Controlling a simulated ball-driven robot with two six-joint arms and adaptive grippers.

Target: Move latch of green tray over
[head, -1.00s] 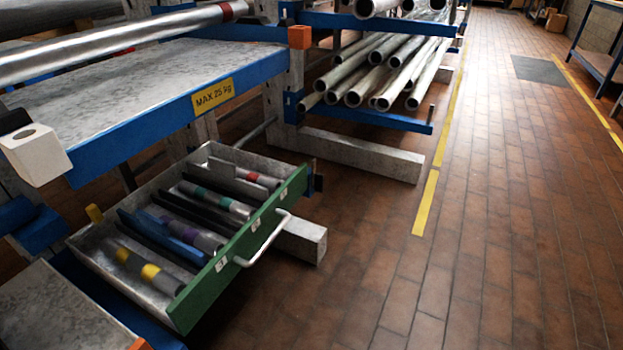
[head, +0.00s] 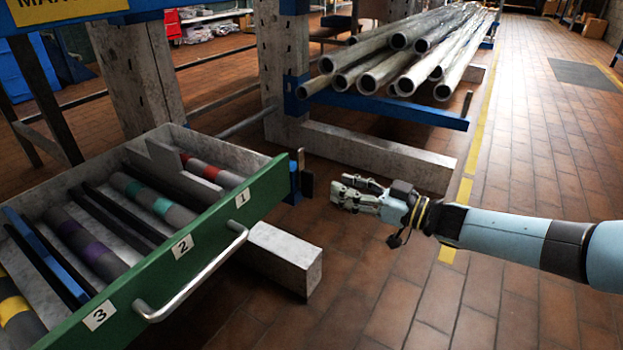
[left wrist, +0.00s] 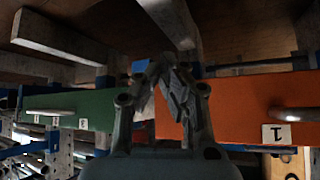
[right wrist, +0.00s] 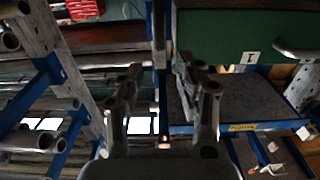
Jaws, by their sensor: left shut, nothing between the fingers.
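The green-fronted tray (head: 215,228) is at left in the head view, pulled out, with a silver handle and labels 1, 2 and 3. Its latch (head: 307,185), a small dark plate beside a blue bracket, is at the right end of the green front. My right gripper (head: 338,189) is just right of the latch, apart from it. In the right wrist view my right gripper (right wrist: 158,78) is open, with the green front (right wrist: 230,38) at upper right. My left gripper (left wrist: 172,75) is shut and empty, seen only in the left wrist view, with the green front (left wrist: 92,105) to its left.
Inside the tray lie banded grey tubes (head: 140,195) between dark dividers. A concrete-like beam end (head: 285,258) is below the front. A rack of metal pipes (head: 400,60) stands behind. An orange front (left wrist: 235,110) shows in the left wrist view.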

